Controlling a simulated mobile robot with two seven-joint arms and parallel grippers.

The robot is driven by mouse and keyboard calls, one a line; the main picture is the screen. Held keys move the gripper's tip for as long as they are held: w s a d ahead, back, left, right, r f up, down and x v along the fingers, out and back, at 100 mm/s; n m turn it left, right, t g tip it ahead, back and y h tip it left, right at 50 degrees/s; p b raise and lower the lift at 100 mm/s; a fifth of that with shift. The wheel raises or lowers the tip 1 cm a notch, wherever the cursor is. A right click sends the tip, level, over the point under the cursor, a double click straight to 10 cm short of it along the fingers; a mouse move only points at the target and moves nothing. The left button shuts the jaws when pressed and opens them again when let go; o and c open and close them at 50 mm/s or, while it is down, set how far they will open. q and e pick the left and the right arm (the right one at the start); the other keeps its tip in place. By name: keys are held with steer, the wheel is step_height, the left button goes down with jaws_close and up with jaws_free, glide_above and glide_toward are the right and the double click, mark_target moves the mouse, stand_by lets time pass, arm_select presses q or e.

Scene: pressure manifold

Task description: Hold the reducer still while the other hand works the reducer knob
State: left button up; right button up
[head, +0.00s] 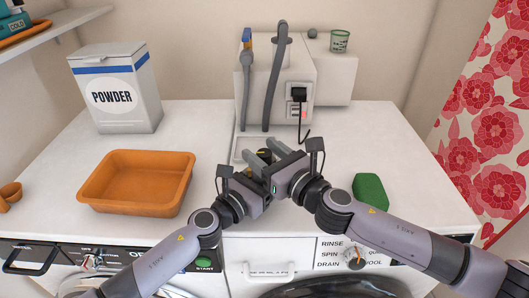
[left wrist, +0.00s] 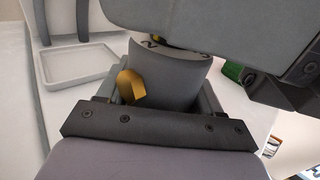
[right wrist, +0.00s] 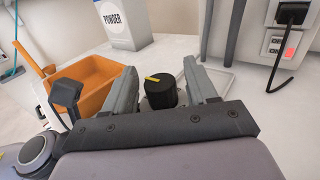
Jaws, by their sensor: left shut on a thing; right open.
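The reducer (left wrist: 170,75) is a grey round body with scale numbers on its upper rim and a brass fitting (left wrist: 128,88) on its side. My left gripper (left wrist: 160,90) is shut on the reducer body, a finger on each side. The reducer knob (right wrist: 163,93) is black with a yellow mark on top. My right gripper (right wrist: 162,84) is open, with its fingers on either side of the knob and gaps visible in the right wrist view. In the head view the knob (head: 264,155) shows between the grippers; the reducer body is mostly hidden by them.
A shallow grey tray (head: 241,144) lies just behind the grippers, before a grey machine (head: 271,85) with hoses. An orange basin (head: 136,204) and a powder box (head: 128,121) stand left. A green block (head: 370,190) lies close to my right arm.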

steer(key=c, duration=0.9)
steer(key=shift+c, duration=0.2)
steer(key=shift+w+n+g+y, duration=0.1)
steer(key=shift+n+g+y, duration=0.3)
steer(key=n+g+y, duration=0.2)
steer(key=g, duration=0.1)
steer(key=n+g+y, duration=0.2)
steer(key=n+g, duration=0.1)
steer(key=g, duration=0.1)
steer(key=shift+y, duration=0.4)
steer(key=shift+n+g+y, duration=0.5)
steer(key=shift+n+g, duration=1.3)
steer(key=shift+g, duration=1)
steer(key=shift+w+f+n+g, duration=0.1)
steer(key=shift+w+n+g, duration=0.05)
steer(key=shift+n+g, duration=1.2)
steer(key=shift+s+g, duration=0.2)
steer(key=shift+g, duration=0.45)
